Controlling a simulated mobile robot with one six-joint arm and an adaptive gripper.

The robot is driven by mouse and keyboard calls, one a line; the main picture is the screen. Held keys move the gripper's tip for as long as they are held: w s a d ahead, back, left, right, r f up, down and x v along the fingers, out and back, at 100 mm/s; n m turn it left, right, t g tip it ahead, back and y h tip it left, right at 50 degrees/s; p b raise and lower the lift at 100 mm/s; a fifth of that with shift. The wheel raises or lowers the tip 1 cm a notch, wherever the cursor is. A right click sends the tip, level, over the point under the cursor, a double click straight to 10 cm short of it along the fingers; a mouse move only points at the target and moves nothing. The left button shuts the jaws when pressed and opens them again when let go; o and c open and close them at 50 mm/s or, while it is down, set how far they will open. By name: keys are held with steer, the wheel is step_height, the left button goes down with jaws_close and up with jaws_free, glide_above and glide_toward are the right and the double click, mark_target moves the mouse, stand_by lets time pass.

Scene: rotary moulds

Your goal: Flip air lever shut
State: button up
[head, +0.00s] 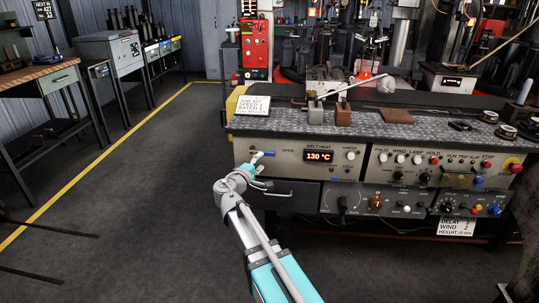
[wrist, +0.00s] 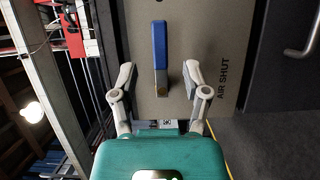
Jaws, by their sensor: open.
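The air lever has a blue handle (head: 264,154) and sits on the left of the grey front panel of the bench, below the tabletop. In the head view the handle lies roughly level across the panel. In the wrist view the blue lever (wrist: 160,45) runs up the picture, with its lower end between my fingers. The words AIR SHUT (wrist: 223,78) are printed on the panel to its right. My gripper (head: 258,176) is open just in front of and below the lever; its fingers (wrist: 160,76) stand either side of the lever's lower end, apart from it.
A red 130 °C display (head: 319,156) and knobs are right of the lever. A dark drawer with a handle (head: 282,194) is below. A paper sign (head: 253,105) stands on the bench above.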

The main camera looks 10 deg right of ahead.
mark_target(269, 155)
steer(key=x, duration=0.6)
steer(key=shift+w+d, duration=0.15)
steer(key=shift+w, duration=0.05)
jaws_close()
steer(key=shift+d, duration=0.15)
stand_by(0.3)
